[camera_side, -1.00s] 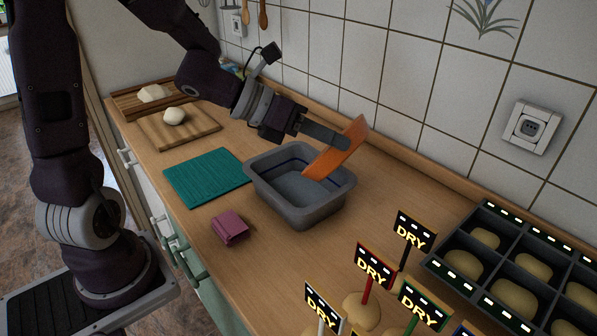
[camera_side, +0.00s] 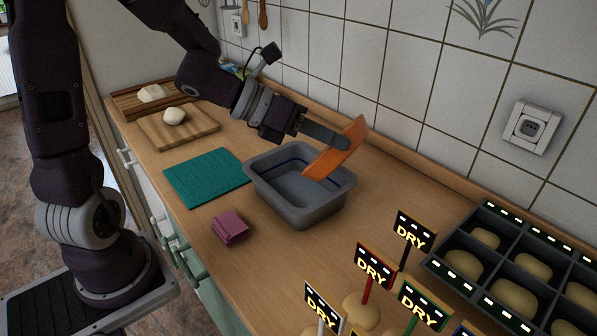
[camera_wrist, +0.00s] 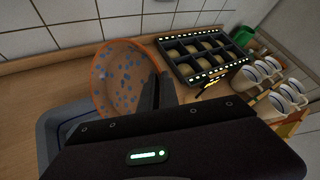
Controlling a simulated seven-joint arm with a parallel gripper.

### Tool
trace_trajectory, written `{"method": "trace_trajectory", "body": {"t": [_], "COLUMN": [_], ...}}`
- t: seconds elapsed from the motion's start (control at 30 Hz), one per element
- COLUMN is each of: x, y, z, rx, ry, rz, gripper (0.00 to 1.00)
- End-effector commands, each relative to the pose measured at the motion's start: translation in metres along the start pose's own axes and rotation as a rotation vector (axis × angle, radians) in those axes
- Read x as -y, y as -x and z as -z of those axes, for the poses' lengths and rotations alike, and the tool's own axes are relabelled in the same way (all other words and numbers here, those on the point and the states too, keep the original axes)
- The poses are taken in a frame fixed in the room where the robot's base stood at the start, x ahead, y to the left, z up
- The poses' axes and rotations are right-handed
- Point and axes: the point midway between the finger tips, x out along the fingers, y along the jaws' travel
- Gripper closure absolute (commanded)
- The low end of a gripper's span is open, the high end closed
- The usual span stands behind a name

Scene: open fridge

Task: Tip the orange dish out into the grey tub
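The orange dish (camera_side: 341,153) is tipped steeply on edge over the grey tub (camera_side: 318,216), its lower edge inside the tub's opening. My gripper (camera_side: 343,142) is shut on the dish's rim. In the wrist view the gripper fingers (camera_wrist: 158,92) are at the dish's right edge. There the dish (camera_wrist: 122,76) shows a speckled face with blue dots, and no loose contents show on it. The tub (camera_wrist: 50,132) is partly hidden behind my gripper. In the side view its inside looks blue-grey with a dark blue line; I cannot tell if it holds liquid.
A teal mat (camera_side: 205,177) and a folded purple cloth (camera_side: 230,227) lie near the tub. A cutting board (camera_side: 190,131) is at the back left. Signs reading DRY (camera_side: 374,267) and a dark compartment tray (camera_side: 437,262) stand at right. White mugs (camera_wrist: 285,97) show in the wrist view.

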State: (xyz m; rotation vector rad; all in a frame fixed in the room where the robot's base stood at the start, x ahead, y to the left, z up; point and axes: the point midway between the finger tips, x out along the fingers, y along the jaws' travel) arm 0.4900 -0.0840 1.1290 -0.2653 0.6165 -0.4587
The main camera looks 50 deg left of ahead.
Motion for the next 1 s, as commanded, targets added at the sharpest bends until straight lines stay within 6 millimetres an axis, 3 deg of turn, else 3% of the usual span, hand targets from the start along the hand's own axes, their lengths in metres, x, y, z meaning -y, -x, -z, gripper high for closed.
{"method": "trace_trajectory", "body": {"t": [0.37, 0.57, 0.63, 1.0], "x": [0.0, 0.017, 0.017, 0.016], "y": [0.0, -0.018, -0.02, -0.024], "z": [-0.001, -0.001, 0.006, 0.002], "rx": [0.001, -0.105, -0.145, -0.156], "ry": [-0.001, -0.108, -0.117, -0.131], "rz": [0.001, -0.104, -0.123, -0.159], "gripper": [1.0, 1.0, 1.0, 1.0]}}
